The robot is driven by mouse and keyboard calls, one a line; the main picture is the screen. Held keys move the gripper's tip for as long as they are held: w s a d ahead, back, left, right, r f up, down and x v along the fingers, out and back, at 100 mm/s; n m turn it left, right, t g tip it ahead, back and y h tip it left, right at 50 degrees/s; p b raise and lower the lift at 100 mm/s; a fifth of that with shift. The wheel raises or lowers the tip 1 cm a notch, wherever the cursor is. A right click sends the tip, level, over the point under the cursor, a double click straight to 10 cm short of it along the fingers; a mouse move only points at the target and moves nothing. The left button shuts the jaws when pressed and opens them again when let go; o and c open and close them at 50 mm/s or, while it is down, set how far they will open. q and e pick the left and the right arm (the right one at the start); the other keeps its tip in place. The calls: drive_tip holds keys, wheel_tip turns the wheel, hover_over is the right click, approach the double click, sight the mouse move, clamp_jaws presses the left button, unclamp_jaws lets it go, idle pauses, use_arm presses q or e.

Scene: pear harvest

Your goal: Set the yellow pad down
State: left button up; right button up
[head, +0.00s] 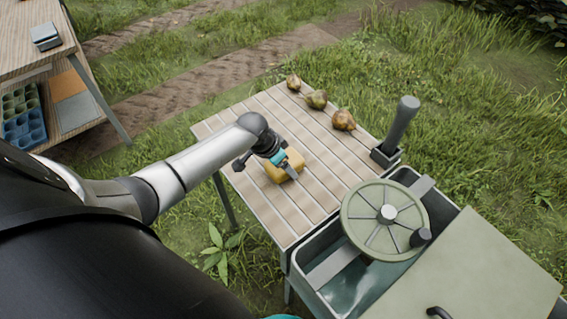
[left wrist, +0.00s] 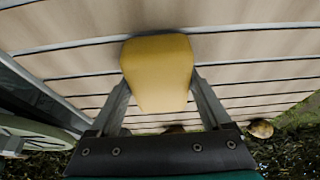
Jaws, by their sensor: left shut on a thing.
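The yellow pad (head: 287,167) is a blocky, rounded piece over the left part of the slatted wooden table (head: 262,204). My left gripper (head: 283,164) is shut on it, with the arm coming in from the left. In the left wrist view the yellow pad (left wrist: 158,72) sits between the two fingers of my left gripper (left wrist: 158,84), close to the slats. I cannot tell whether its underside touches the table. My right gripper does not show.
Three brownish pears (head: 293,82), (head: 317,99) and (head: 343,120) lie along the table's far edge. To the right stand a dark upright handle (head: 401,124) and a green crank wheel (head: 366,222) over a basin. The slats near the front are clear.

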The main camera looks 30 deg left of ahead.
use_arm(q)
drive_tip(key=shift+s+f, duration=0.2)
drive_tip(key=shift+f, duration=0.15)
drive_tip(key=o, duration=1)
drive_tip(key=shift+o, duration=0.6)
drive_tip(key=shift+s+f, duration=0.1)
drive_tip(key=shift+s+d+f, duration=0.1)
drive_tip(key=shift+d, duration=0.05)
drive_tip(key=shift+r, duration=0.5)
drive_tip(key=p+v, duration=0.4)
drive_tip(key=v, duration=0.8)
drive_tip(key=shift+w+r, duration=0.2)
drive_tip(key=shift+w, duration=0.2)
